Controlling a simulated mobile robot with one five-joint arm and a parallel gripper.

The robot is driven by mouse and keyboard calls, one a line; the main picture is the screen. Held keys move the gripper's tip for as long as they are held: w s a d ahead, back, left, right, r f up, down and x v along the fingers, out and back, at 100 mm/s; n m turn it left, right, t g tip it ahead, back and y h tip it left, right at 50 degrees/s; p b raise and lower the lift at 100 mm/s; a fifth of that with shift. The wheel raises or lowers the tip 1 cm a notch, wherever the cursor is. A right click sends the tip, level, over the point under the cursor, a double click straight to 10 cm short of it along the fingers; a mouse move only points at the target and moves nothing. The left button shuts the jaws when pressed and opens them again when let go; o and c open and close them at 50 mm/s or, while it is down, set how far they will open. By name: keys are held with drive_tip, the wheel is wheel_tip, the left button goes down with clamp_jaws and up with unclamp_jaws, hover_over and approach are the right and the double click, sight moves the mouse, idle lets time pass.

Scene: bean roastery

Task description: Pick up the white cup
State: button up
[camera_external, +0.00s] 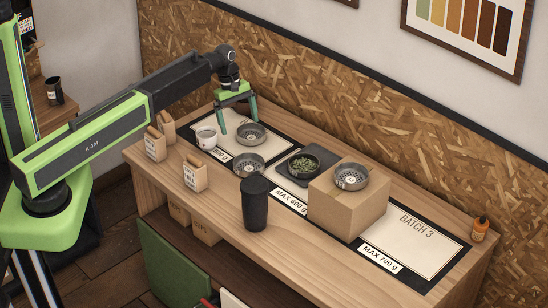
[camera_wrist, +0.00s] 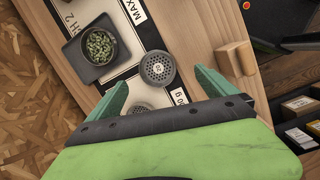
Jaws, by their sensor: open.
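A perforated metal dish (camera_external: 251,134) lies below and beside the fingers. In the wrist view my open fingers (camera_wrist: 162,88) show nothing gripped between them. The cup does not show in the wrist view.
Another metal dish (camera_external: 250,163) lies in front, with a black tumbler (camera_external: 255,203) nearer the edge. Rightward are a bowl of green beans (camera_external: 303,166) and a cardboard box (camera_external: 346,208) topped by a metal dish (camera_external: 352,177).

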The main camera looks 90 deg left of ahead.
drive_tip(key=s+a+n+g+y, duration=0.2)
drive_tip(key=s+a+n, duration=0.3)
drive_tip(key=s+a, duration=0.85)
drive_tip(key=b, duration=1.2)
approach(207, 136)
drive_tip(key=d+f, duration=0.3)
drive_tip(key=shift+w, duration=0.35)
drive_tip(key=shift+r, duration=0.15)
drive_tip(key=f+b, duration=0.5)
drive_tip(key=shift+s+f, duration=0.15)
drive_tip(key=shift+s, duration=0.05)
drive_tip(key=shift+r, duration=0.2)
drive_tip(key=c, duration=1.7)
